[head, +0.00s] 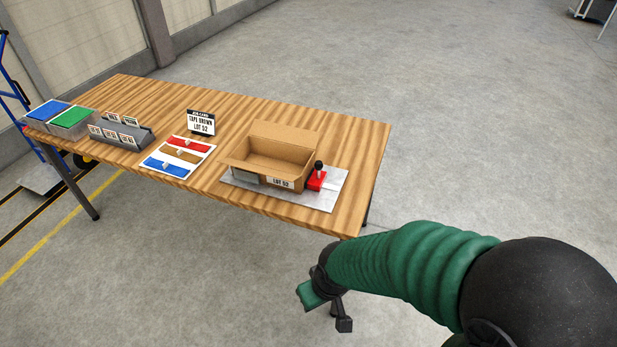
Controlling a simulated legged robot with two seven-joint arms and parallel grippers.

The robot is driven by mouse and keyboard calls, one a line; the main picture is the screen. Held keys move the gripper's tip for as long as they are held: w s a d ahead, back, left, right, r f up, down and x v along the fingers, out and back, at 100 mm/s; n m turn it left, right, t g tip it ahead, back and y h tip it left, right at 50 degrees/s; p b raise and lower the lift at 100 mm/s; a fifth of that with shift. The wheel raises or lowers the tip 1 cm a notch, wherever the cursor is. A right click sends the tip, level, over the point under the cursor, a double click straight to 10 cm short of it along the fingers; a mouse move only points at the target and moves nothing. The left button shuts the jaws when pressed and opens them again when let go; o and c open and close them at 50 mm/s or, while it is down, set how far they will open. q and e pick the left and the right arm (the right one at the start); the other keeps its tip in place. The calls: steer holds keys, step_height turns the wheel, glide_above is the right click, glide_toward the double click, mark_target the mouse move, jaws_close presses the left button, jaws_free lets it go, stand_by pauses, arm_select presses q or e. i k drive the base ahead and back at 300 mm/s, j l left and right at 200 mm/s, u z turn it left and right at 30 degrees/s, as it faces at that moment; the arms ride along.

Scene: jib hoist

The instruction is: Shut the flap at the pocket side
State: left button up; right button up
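An open cardboard box (266,161) stands on a grey metal plate (322,198) near the right end of the table. Its far flap (284,134) stands up, tilted back, and the inside looks empty. A greyish pocket (249,179) shows low on the near side, left of a white "LOT 52" label (280,183). The other flaps are too small to tell apart clearly. My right gripper (325,311) is off the table's near right corner, low and away from the box, with its fingers apart and nothing between them. My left gripper is out of view.
A red clamp with a black knob (317,177) stands at the box's right. Left of the box are a sign (201,123), a sheet with coloured strips (178,157), a grey rack (121,132) and blue- and green-topped bins (71,121). The wooden table's (353,144) right end is clear.

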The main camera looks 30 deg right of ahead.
mark_target(269, 172)
steer(key=i+l+z, duration=0.1)
steer(key=i+z, duration=0.85)
steer(key=k, duration=0.1)
